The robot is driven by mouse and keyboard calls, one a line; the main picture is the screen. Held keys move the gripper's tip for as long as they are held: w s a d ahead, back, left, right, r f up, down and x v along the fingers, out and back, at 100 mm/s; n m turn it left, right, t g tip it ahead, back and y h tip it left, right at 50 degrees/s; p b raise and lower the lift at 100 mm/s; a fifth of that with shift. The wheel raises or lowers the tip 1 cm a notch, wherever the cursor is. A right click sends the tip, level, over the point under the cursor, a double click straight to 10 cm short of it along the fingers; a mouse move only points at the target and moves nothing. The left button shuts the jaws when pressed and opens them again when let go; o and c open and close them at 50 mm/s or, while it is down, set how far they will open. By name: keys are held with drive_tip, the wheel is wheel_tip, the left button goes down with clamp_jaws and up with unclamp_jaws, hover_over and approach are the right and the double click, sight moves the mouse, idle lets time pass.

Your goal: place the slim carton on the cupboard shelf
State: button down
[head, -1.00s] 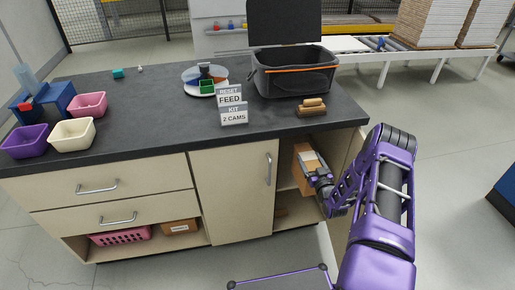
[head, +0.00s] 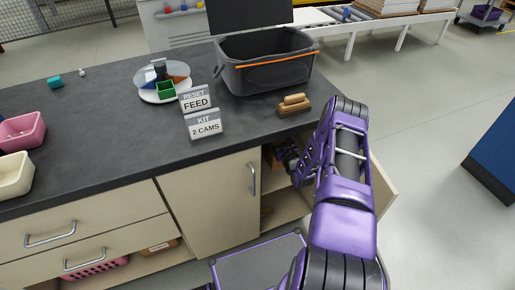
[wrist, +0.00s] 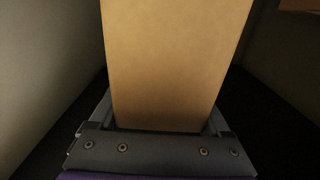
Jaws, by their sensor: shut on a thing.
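The slim carton (wrist: 175,65) is a plain tan box that fills the middle of the wrist view. My gripper (wrist: 165,128) is shut on it, with a finger at each side of its near end. In the head view my gripper (head: 287,158) reaches into the open cupboard, and only a sliver of the carton (head: 273,157) shows beside it. The cupboard shelf (head: 287,194) shows as a pale edge below my gripper. Most of the shelf and the carton's far end are hidden by my arm and the cabinet.
The open cupboard door (head: 382,185) stands right of my arm. A closed door (head: 210,205) is on the left. On the worktop above are a wooden brush (head: 294,105), a black bin (head: 262,65) and two signs (head: 204,125). Cupboard walls (wrist: 40,70) flank the carton closely.

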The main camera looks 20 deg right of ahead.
drive_tip(key=shift+f+b, duration=0.65)
drive_tip(key=shift+f, duration=2.7)
drive_tip(key=shift+f, duration=0.15)
unclamp_jaws()
drive_tip(key=s+p, duration=0.1)
drive_tip(key=s, duration=1.1)
drive_tip(key=shift+d+p, duration=0.2)
drive_tip(key=shift+p, duration=0.15)
drive_tip(key=shift+r, duration=0.2)
